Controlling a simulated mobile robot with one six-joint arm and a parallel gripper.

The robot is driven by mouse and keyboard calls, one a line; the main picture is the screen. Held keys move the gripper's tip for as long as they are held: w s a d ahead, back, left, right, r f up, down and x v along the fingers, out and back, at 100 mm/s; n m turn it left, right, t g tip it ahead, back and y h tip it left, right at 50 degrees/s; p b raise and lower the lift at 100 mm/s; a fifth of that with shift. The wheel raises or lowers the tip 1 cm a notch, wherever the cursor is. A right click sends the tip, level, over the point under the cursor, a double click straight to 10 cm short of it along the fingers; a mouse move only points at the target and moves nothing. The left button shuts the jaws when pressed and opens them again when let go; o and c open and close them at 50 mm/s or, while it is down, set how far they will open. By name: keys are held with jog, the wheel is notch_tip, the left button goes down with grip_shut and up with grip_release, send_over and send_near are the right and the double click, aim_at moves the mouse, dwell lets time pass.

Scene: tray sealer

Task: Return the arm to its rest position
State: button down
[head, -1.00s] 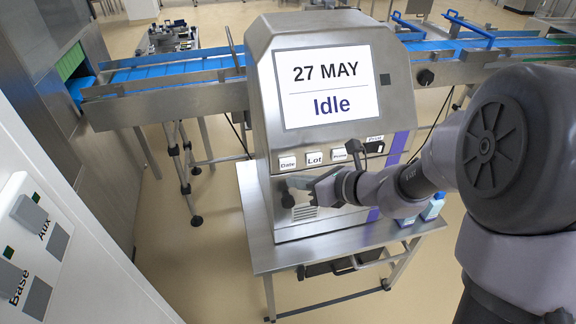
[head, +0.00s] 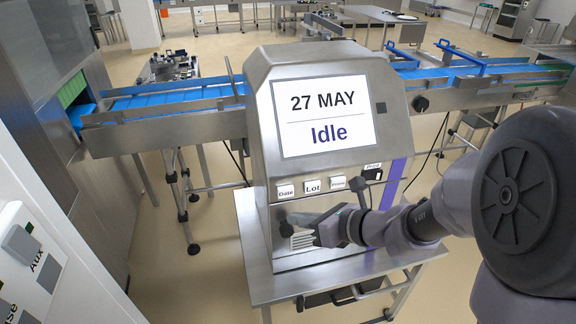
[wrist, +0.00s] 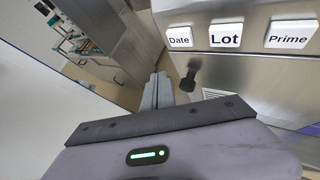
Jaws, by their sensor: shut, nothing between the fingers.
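My gripper (head: 298,219) is shut and empty. In the head view it is in front of the lower face of the steel printer (head: 262,150), below the Date, Lot and Prime buttons. In the wrist view its closed fingers (wrist: 158,90) point away from the camera, left of a dark knob (wrist: 188,78) on the panel. A gap shows between fingers and knob in that view. My arm comes in from the right of the head view. The printer screen (head: 324,117) reads "27 MAY" and "Idle".
The printer stands on a steel table (head: 350,278). A conveyor with a blue belt (head: 170,95) runs behind it. A white panel with an Aux switch (head: 22,243) is at the near left. Open floor (head: 180,280) lies between panel and table.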

jog(key=s+r+n+g+h+b, duration=0.1)
jog(key=s+r+n+g, duration=0.1)
jog(key=s+n, duration=0.5)
jog(key=s+r+n+g+h+b, duration=0.1)
jog(key=s+r+n+h, duration=0.15)
jog(key=s+n, duration=0.55)
jog(key=s+d+r+n+t+h, duration=0.1)
jog(key=s+d+n+h, duration=0.3)
jog(key=s+d+n, duration=0.2)
jog(key=d+n, duration=0.2)
jog(key=d, duration=0.1)
jog(key=shift+s+n+t+b, duration=0.2)
jog(key=shift+n+t+b, duration=0.1)
jog(key=shift+n, duration=0.1)
jog(key=shift+r+h, duration=0.1)
jog(key=shift+h, duration=0.15)
